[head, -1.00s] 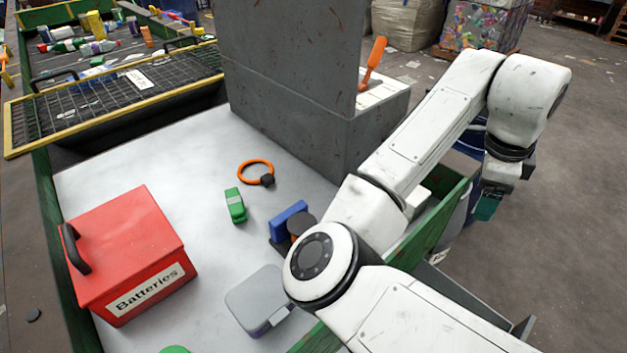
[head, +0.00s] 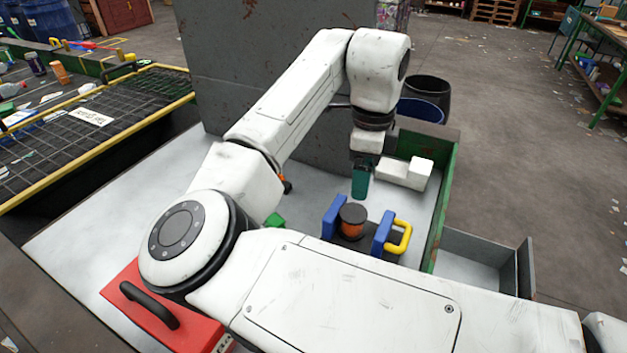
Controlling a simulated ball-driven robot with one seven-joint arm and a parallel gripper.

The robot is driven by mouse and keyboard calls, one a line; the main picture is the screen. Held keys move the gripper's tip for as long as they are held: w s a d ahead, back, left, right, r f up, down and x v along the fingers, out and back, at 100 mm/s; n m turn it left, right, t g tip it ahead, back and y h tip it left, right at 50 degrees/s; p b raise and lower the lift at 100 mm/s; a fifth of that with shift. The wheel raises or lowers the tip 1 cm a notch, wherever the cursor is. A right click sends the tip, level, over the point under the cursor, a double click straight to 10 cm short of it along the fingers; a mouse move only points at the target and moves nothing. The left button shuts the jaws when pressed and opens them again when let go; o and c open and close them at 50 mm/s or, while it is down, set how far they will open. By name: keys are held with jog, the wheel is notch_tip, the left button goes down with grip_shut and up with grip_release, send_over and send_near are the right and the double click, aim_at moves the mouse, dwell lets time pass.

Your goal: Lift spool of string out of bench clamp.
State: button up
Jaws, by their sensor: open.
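The spool of string (head: 352,228), orange with a dark round top, stands upright between the two blue jaws of the bench clamp (head: 382,233). The clamp has a yellow handle at its right. My gripper (head: 360,188) points down with teal fingers, open and empty, just beyond the clamp and slightly right of the spool in the picture. It looks apart from the spool; its exact height is hard to tell. The lower part of the clamp is partly hidden by my arm.
A white block-shaped object (head: 405,172) lies right of my gripper, by the green bench edge (head: 444,190). The red battery box (head: 140,305) is at the front left, partly hidden by my arm. A grey upright panel (head: 260,60) stands at the back. A green object (head: 274,220) lies left of the clamp.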

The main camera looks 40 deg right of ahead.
aim_at(358, 214)
jog(key=shift+w+a+f, duration=0.25)
jog(key=shift+a+f, duration=0.05)
jog(key=shift+a, duration=0.2)
notch_tip(358, 214, down, 10)
jog(key=shift+f, duration=0.1)
jog(key=c, duration=0.8)
jog(key=shift+c, duration=0.2)
jog(key=shift+s+d+r+p, duration=0.15)
jog(key=shift+s+r+p, duration=0.1)
jog(key=shift+s+p, duration=0.3)
jog(key=shift+w, duration=0.1)
jog(key=shift+r+p, duration=3.5)
jog(key=shift+r, duration=0.75)
